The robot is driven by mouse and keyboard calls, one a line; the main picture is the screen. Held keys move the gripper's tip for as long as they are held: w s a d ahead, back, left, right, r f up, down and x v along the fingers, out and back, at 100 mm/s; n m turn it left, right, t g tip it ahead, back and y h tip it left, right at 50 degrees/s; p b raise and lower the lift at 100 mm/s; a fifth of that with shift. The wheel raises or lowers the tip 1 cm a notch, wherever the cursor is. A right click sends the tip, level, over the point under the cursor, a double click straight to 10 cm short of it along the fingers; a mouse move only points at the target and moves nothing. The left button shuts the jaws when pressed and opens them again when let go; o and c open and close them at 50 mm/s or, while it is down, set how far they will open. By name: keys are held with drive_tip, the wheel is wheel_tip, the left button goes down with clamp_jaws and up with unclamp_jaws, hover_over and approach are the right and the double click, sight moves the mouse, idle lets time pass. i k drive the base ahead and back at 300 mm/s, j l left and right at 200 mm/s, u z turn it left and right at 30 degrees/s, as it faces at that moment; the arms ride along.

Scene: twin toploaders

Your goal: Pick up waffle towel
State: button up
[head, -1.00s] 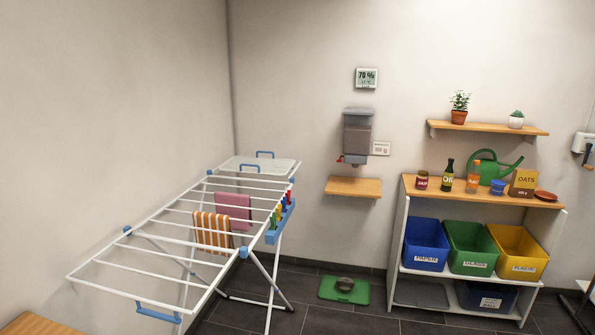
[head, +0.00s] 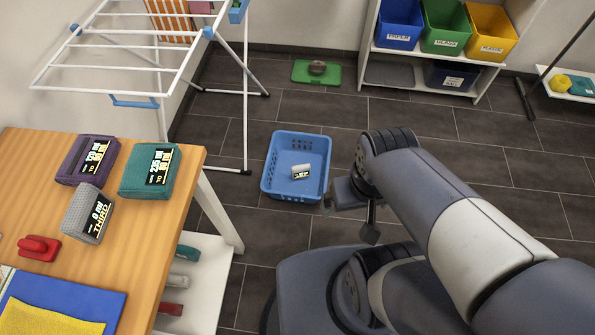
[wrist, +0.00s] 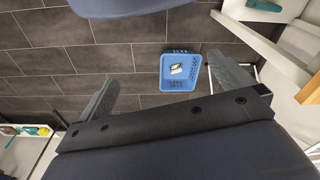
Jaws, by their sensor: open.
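A grey folded towel (head: 84,216) with a waffle-like texture and a dark label reading THIRD lies tilted on the wooden table (head: 150,245) at the left of the head view; it is probably the waffle towel. A purple folded cloth (head: 72,160) and a teal folded cloth (head: 138,181) with similar labels lie just behind it. My gripper (head: 350,215) is out over the floor, well to the right of the table, and holds nothing. In the wrist view my gripper (wrist: 167,88) shows its two fingers wide apart.
A blue basket (head: 270,185) with a small labelled item (head: 300,172) inside stands on the floor right of the table. A red object (head: 39,248) and blue and yellow cloths (head: 50,320) lie on the table. A drying rack (head: 110,68) stands behind.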

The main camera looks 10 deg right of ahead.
sight(87, 217)
drive_tip(key=u, duration=2.15)
